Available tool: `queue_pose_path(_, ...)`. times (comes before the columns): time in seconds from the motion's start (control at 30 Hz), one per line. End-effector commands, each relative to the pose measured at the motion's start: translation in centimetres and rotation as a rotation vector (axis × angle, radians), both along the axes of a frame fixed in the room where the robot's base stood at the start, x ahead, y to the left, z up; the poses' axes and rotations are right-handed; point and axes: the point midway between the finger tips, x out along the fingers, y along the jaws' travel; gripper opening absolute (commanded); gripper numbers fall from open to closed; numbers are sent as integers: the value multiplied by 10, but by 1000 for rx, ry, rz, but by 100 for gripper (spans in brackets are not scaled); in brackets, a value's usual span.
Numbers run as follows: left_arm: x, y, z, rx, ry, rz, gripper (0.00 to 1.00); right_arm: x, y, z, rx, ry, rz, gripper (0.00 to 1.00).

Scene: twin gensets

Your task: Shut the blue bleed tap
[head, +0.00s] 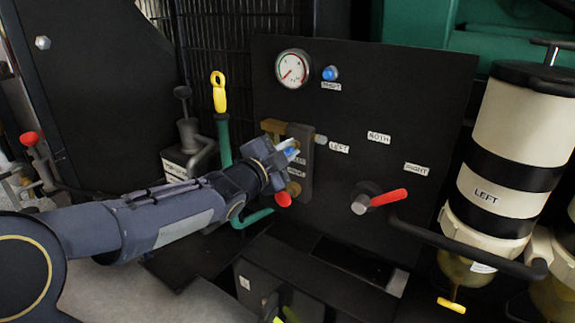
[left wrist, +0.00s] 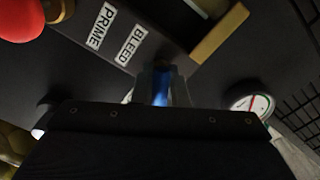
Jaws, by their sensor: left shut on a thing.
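The blue bleed tap (left wrist: 161,87) shows between my left gripper's fingers (left wrist: 160,90) in the left wrist view, beside the label BLEED. In the head view my left gripper (head: 288,150) reaches in from the left and is shut on the blue tap (head: 291,153), on the brass-and-grey block at the left of the black panel (head: 350,110). The gripper hides most of the tap, so its exact angle is hard to tell. My right gripper is not in view.
A red lever (head: 388,197) sticks out of the panel to the right. A red knob (head: 283,198) sits just below my left gripper. A round gauge (head: 292,69) and a blue button (head: 330,73) are above. A cream LEFT filter (head: 495,190) stands at the right.

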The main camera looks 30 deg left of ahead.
Motion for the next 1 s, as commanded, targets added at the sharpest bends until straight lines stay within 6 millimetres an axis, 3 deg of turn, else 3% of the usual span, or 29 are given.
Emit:
queue_pose_path(0.03, 0, -1, -6, 47, -3, -1, 0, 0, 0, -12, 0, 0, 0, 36)
queue_pose_path(0.4, 0, 0, -5, 396, -28, 0, 0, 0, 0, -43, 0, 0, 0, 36)
queue_pose_path(1.0, 0, 0, -3, 885, -65, -2, 0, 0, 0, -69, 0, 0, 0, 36)
